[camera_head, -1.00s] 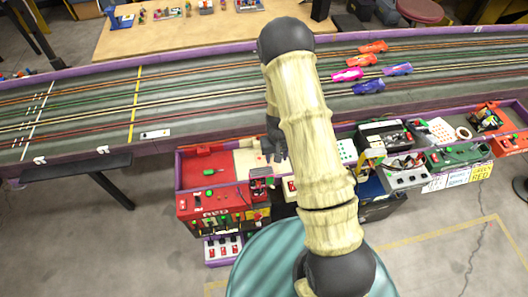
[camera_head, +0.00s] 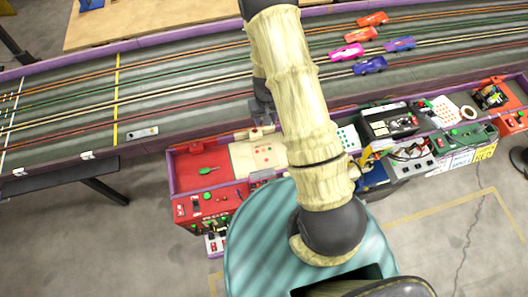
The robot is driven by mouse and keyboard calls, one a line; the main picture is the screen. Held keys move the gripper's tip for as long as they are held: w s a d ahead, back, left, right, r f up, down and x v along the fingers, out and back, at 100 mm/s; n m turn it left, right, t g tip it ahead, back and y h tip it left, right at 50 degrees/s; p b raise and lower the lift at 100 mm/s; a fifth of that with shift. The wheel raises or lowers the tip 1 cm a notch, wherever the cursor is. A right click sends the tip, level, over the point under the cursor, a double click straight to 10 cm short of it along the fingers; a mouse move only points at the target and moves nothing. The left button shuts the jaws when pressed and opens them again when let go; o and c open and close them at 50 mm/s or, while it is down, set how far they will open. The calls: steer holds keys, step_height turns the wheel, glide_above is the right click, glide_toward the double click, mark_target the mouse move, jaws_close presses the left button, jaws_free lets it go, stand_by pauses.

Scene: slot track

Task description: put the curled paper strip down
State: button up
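My gripper (camera_head: 262,112) is partly hidden behind my forearm, over the near edge of the track and the cream section of the red pit box. Its fingers are small and dark, and I cannot tell whether they are open or shut. A small pale shape (camera_head: 262,132) shows just below it. I cannot tell whether this is the curled paper strip or whether it is held. No curled strip is clearly seen elsewhere.
The slot track (camera_head: 190,92) crosses the view, with several cars (camera_head: 370,66) at right. A red pit box (camera_head: 204,168) stands at the near edge, left of my arm. Cluttered trays (camera_head: 390,122) line the right. A small white plate (camera_head: 142,132) lies on the track.

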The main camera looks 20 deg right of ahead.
step_height(320, 180, down, 17)
steer(key=m+b, duration=0.4)
steer(key=b, duration=1.8)
steer(key=shift+w+m+b, duration=0.3)
steer(key=shift+w+m, duration=0.1)
steer(key=shift+s, duration=0.1)
steer(key=s+m+b, duration=0.1)
steer(key=s+b, duration=0.2)
